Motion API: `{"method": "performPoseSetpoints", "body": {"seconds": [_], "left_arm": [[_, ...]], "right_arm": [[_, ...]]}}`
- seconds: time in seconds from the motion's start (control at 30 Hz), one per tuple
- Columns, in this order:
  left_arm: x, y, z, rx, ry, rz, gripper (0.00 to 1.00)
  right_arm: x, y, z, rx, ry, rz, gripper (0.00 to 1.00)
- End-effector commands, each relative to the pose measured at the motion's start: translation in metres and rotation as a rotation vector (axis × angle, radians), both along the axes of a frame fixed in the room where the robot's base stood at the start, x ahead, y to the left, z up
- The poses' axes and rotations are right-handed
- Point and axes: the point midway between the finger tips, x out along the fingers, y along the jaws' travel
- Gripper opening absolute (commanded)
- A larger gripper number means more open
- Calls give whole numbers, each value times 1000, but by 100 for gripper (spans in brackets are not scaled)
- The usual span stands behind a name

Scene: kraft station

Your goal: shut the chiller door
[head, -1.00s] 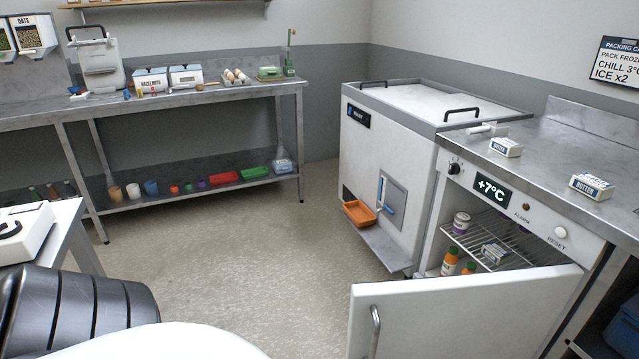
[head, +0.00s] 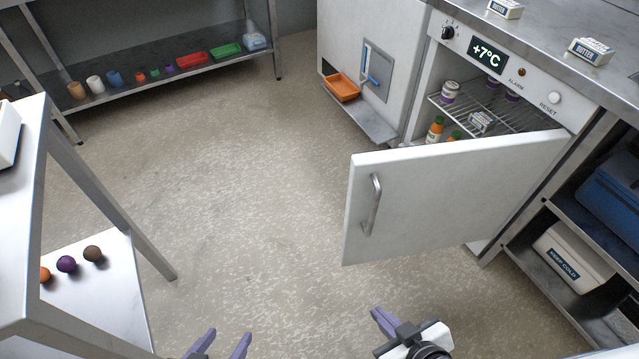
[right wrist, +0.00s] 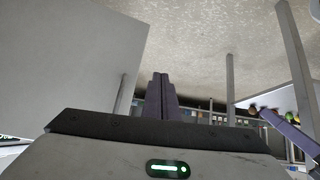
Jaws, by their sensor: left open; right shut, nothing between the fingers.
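The chiller door (head: 460,195) stands wide open in the head view, a white panel with a vertical metal handle (head: 372,205) near its left edge. Behind it is the chiller's open inside, with a wire shelf (head: 510,118) holding jars and a pack. Its display (head: 487,54) reads +7°C. My right gripper (head: 380,318) is shut and empty, below and in front of the door, apart from it. In the right wrist view its fingers (right wrist: 160,80) are together, with a large pale panel to the left. My left gripper (head: 222,335) is open and empty at the bottom edge.
A white chest with an orange tray (head: 341,88) stands left of the chiller. A shelf with a keep-cold box (head: 572,258) and a blue box (head: 615,195) is at right. A steel table (head: 75,190) is at left. The middle floor is clear.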

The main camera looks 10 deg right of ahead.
Motion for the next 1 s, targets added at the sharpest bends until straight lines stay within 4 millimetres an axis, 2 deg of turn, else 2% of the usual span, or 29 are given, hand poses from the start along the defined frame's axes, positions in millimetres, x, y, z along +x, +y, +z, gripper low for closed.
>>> {"method": "performPoseSetpoints", "body": {"seconds": [0.13, 0.27, 0.4, 0.5, 0.6, 0.7, 0.8, 1.0], "left_arm": [[3, -1, -11, -4, -7, 0, 51], [7, -3, -20, -7, -14, -2, 51], [11, -4, -27, -12, -22, -4, 51], [12, -5, -30, -15, -29, -5, 51], [12, -6, -35, -15, -28, -6, 51], [9, -6, -37, -15, -25, -8, 51], [6, -6, -38, -16, -21, -10, 51], [4, -6, -36, -15, -16, -12, 51]], "right_arm": [[20, -16, -7, -420, -117, 288, 0], [49, -33, 3, -961, -254, 612, 0], [81, -40, 33, -1580, -378, 898, 0], [97, -37, 59, -1985, -431, 1027, 0], [106, -29, 82, -2319, -452, 1095, 0], [109, -21, 99, -2552, -455, 1118, 0], [111, -15, 109, -2683, -449, 1123, 0], [128, -13, 115, -2736, -443, 1118, 0]]}}
